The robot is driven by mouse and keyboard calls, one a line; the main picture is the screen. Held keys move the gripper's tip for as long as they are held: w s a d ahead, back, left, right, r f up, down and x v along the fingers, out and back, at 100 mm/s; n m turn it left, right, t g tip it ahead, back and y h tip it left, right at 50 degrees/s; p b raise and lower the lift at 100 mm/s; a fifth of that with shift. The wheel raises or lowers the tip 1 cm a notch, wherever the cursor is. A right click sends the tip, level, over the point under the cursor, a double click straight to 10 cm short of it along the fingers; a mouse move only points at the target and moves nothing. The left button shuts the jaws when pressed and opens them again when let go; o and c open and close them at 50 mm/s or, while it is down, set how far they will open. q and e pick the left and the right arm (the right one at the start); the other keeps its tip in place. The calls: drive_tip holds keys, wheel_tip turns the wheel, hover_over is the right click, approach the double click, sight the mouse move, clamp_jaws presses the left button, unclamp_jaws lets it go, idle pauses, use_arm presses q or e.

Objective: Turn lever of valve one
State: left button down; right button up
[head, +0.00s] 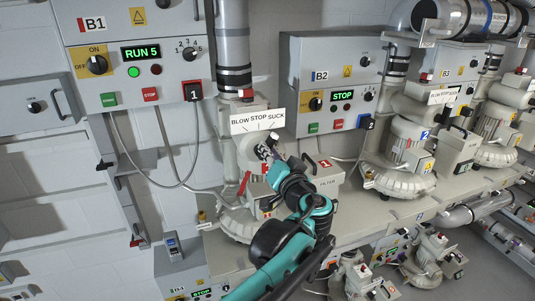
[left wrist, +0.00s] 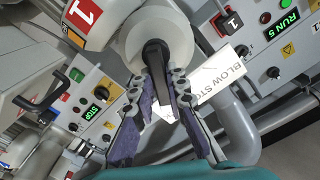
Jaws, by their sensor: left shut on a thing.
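Valve one is the pale round valve body (left wrist: 158,38) below the white BLOW STOP SUCK sign (head: 258,120). Its dark lever (left wrist: 156,54) shows in the left wrist view between my gripper's fingers. My left gripper (head: 268,153) is shut on this lever, with one finger on each side of it. In the left wrist view the left gripper (left wrist: 166,84) covers the lever's lower part and some of the sign (left wrist: 218,86). The lever's pointing against the sign is hard to tell. My right gripper is not in view.
Control box B2 (head: 300,68) reads STOP. A grey pipe (head: 233,45) rises above the valve. A filter box (head: 328,172) is close at the right of my gripper. Cables hang at the left.

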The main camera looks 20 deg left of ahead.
use_arm(q)
drive_tip(key=shift+w+d+m+b, duration=0.15)
drive_tip(key=shift+m+b, duration=0.15)
drive_tip(key=shift+m, duration=0.9)
drive_tip(key=c, duration=1.5)
unclamp_jaws()
drive_tip(key=shift+c, duration=0.2)
drive_tip(key=shift+w+f, duration=0.1)
drive_tip(key=shift+f, duration=0.05)
drive_tip(key=v, duration=1.2)
